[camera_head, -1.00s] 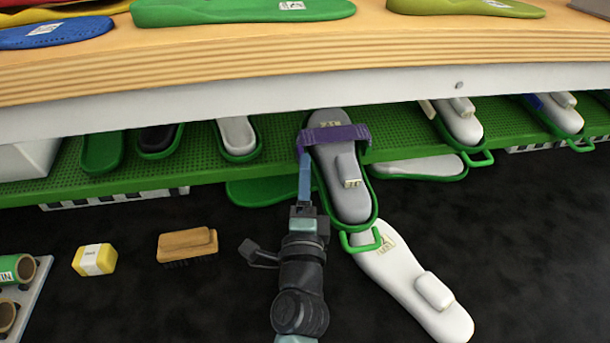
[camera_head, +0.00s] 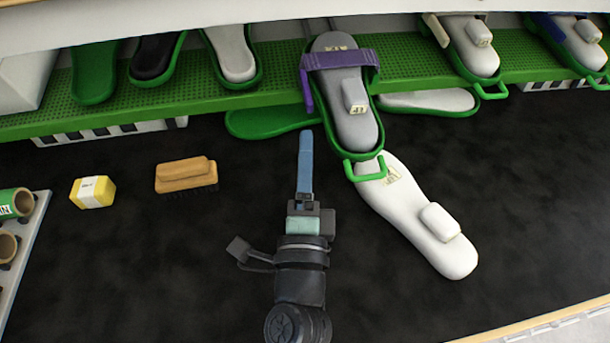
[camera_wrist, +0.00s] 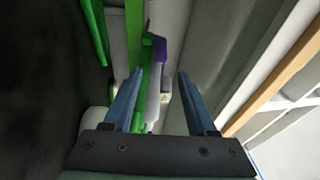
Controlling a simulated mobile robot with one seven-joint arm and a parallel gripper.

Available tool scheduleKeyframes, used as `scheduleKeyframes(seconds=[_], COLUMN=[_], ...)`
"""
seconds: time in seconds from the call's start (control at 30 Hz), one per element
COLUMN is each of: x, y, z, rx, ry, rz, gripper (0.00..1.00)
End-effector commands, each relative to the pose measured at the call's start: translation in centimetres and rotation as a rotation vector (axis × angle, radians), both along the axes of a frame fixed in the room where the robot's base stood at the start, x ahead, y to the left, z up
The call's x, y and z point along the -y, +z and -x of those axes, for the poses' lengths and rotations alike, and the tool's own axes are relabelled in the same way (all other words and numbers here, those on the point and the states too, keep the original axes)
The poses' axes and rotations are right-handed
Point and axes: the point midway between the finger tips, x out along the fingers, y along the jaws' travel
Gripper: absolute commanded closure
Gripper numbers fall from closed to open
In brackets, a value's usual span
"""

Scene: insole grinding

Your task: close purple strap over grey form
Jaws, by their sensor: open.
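The grey form (camera_head: 352,117) sits in a green holder (camera_head: 364,169) at the rack's front edge. The purple strap (camera_head: 340,60) lies across the grey form's upper part, and its left end hangs down beside the holder. The strap also shows as a small purple patch beyond the fingertips in the wrist view (camera_wrist: 161,53). My gripper (camera_head: 306,133) is below the strap's hanging end, apart from it. In the wrist view my gripper (camera_wrist: 162,85) is open, with two blue fingers spread and nothing clearly held. Whether the strap's end is fastened cannot be told.
A white form (camera_head: 415,215) lies just below the green holder. Other forms in holders line the green perforated rack (camera_head: 180,105). A wooden brush (camera_head: 186,174) and a yellow block (camera_head: 92,191) lie left on the dark surface (camera_head: 150,270), which is mostly clear.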

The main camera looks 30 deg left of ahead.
Motion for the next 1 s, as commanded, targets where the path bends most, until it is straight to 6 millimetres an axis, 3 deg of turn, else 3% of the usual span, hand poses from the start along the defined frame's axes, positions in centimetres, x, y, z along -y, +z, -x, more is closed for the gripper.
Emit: scheduleKeyframes(seconds=[0.23,0.8,0.9,0.97,1.0], x=[0.9,1.0,1.1,1.2,1.4], y=[-0.5,-0.4,1.2,3.5,5.7], z=[2.0,2.1,1.6,1.0,0.5], rx=[-0.002,0.0,0.038,0.096,0.149], ry=[0.001,0.001,-0.009,-0.025,-0.042], rz=[-0.001,-0.001,0.029,0.078,0.125], gripper=[0.43,0.43,0.43,0.43,0.43])
